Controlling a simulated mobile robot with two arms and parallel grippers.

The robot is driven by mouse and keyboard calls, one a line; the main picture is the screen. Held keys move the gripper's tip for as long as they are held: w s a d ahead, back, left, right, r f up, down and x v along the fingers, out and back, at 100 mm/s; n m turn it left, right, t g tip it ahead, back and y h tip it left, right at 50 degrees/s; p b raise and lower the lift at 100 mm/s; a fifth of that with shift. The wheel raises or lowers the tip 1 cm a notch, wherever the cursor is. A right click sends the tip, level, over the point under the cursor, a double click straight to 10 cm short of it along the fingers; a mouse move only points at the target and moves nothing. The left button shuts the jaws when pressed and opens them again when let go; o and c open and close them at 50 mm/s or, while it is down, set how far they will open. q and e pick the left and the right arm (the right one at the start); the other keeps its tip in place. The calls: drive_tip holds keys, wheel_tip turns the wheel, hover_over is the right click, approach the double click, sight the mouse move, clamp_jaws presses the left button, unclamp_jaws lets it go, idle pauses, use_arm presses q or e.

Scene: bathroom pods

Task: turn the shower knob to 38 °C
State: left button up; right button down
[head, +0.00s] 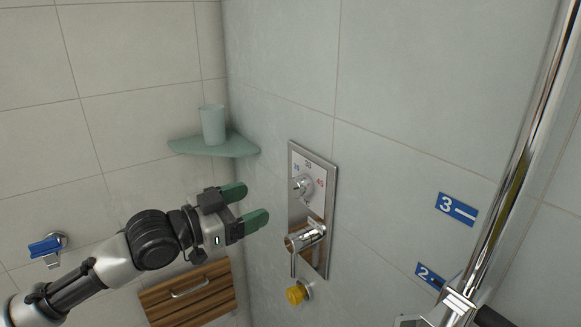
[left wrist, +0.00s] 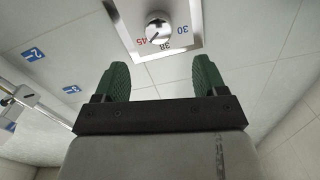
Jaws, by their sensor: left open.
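The shower knob (head: 302,187) is a small round chrome knob on the upper part of a tall metal wall plate (head: 323,239). In the left wrist view the knob (left wrist: 157,27) sits at the top, beyond the fingertips, with 45, 38 and 30 printed around it. A small dark mark on it points to the lower left, seemingly toward the 45 side. My left gripper (head: 246,205) is open and empty, left of the plate and apart from the knob. Its green fingers (left wrist: 161,80) are spread in the wrist view.
A chrome lever (head: 305,237) sticks out below the knob, with a yellow knob (head: 297,293) under it. A corner shelf (head: 235,147) with a cup (head: 213,124) is above my gripper. A chrome rail (head: 520,165) stands at right.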

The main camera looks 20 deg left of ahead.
sight(294, 188)
use_arm(q)
drive_tip(key=p+x, duration=0.4)
drive_tip(key=x, duration=0.5)
drive_tip(key=shift+w+d+r, duration=0.1)
drive_tip(key=shift+d+r, duration=0.1)
drive_tip(key=shift+d, duration=0.05)
drive_tip(key=shift+w+d+f, duration=0.15)
drive_tip(key=shift+w+d, duration=0.25)
drive_tip(key=c, duration=0.9)
drive_tip(key=shift+c, duration=0.2)
